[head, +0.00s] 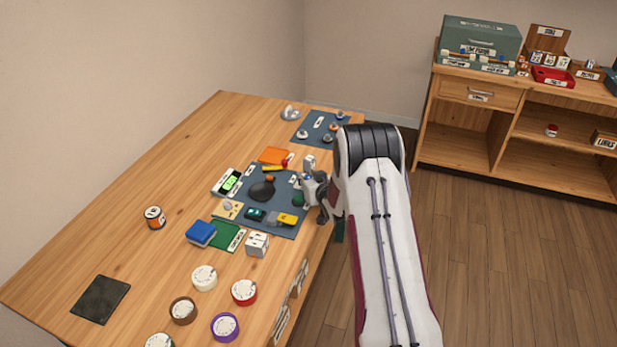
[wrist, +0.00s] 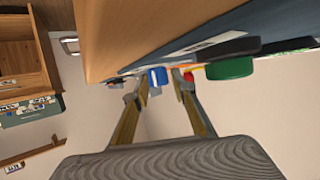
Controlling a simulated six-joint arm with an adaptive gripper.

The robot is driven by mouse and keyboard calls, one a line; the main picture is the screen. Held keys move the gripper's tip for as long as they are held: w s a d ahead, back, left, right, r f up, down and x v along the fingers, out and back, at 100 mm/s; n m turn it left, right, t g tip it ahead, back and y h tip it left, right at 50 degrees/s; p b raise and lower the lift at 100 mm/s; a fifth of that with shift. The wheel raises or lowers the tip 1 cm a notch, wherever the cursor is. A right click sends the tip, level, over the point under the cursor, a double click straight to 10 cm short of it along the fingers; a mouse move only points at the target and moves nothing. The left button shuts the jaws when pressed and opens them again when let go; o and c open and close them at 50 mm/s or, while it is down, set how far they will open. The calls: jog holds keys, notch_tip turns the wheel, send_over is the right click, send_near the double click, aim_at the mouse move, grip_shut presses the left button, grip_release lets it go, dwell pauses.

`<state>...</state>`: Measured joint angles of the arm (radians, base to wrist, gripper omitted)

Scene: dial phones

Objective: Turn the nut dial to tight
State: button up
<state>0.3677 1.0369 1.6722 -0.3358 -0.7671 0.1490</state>
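I cannot tell which knob is the nut dial, as no label is readable. In the wrist view a green round knob (wrist: 230,68) on a dark base stands right of my gripper (wrist: 161,82). A blue knob (wrist: 158,77) shows in line with the gap between the fingers, seemingly farther off; a small red piece (wrist: 189,77) is beside the right fingertip. My fingers are apart, with wall showing between them. In the head view my gripper (head: 312,190) is at the right edge of the near blue-grey mat (head: 287,233), by a dark green knob (head: 298,201). My arm hides part of this area.
A farther mat (head: 318,122) with several small knobs lies at the table's back edge. Tape-like round discs, including a red one (head: 244,292), lie at the front, and a can (head: 155,217) stands left. The table's left side is mostly clear. A shelf (head: 480,110) stands behind.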

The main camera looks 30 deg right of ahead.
jog(key=shift+s, duration=0.15)
jog(key=shift+v, duration=5.85)
